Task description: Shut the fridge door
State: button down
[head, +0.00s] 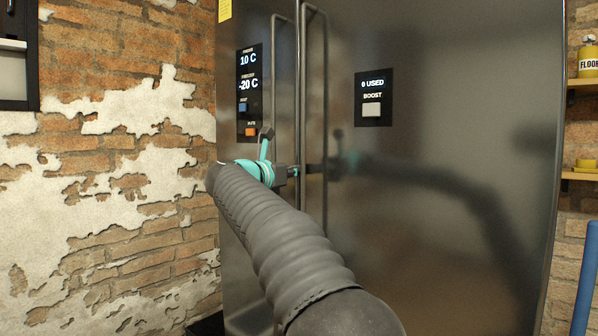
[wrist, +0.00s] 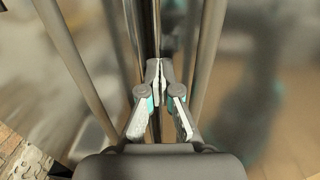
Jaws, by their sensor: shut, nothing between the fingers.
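The fridge is tall, dark and glossy, with a narrow left door (head: 234,200) and a wide right door (head: 450,200). The left door carries a temperature panel and the right door a boost panel. Two long upright bar handles, the left handle (head: 274,80) and the right handle (head: 324,100), flank the seam between the doors. My gripper (head: 297,171) is at the seam, at mid-height of the handles. In the wrist view its closed, empty fingertips (wrist: 160,68) point at the seam, between the handles. Contact with a door is unclear, as is any small gap at the seam.
A worn brick wall (head: 120,150) stands close on the left. Shelves (head: 582,176) with yellow items are on the right, above a blue tubular thing (head: 586,280) at the lower right edge. A dark-framed fixture (head: 15,60) hangs at the upper left.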

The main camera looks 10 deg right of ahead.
jog(key=b+v, duration=0.2)
jog(key=v, duration=1.1)
jog(key=w+a+f+n+t+y, duration=0.1)
jog(key=w+a+n+t+y, duration=0.25)
jog(key=a+n+y, duration=0.55)
jog(key=w+a+f+n+t+y, duration=0.1)
jog(key=w+a+n+t+y, duration=0.45)
jog(key=n, duration=0.75)
jog(key=s+a+f+n+g+y, duration=0.2)
jog(key=s+f+n+g+y, duration=0.15)
jog(key=s+f+n, duration=0.35)
jog(key=s+a+f+n+g+y, duration=0.25)
jog(key=f+n+g, duration=0.2)
jog(key=n, duration=0.35)
jog(key=s+d+f+n+g+h, duration=0.1)
jog(key=s+d+f+n+g, duration=0.25)
jog(key=s+d+f, duration=0.4)
jog(key=s+d+f+n+g+h, duration=0.25)
jog(key=s+d+f+n, duration=0.2)
jog(key=s+f, duration=0.55)
jog(key=s+d+f+h, duration=0.2)
jog(key=s+d+f, duration=0.1)
jog(key=s+d, duration=0.6)
jog(key=s+d+f+g+h, duration=0.1)
jog(key=s+d+f, duration=0.3)
jog(key=s+d, duration=0.4)
jog(key=shift+s+d+f+n+g+h, duration=0.15)
jog(key=shift+s+d+n+g+h, duration=0.2)
jog(key=shift+s, duration=0.8)
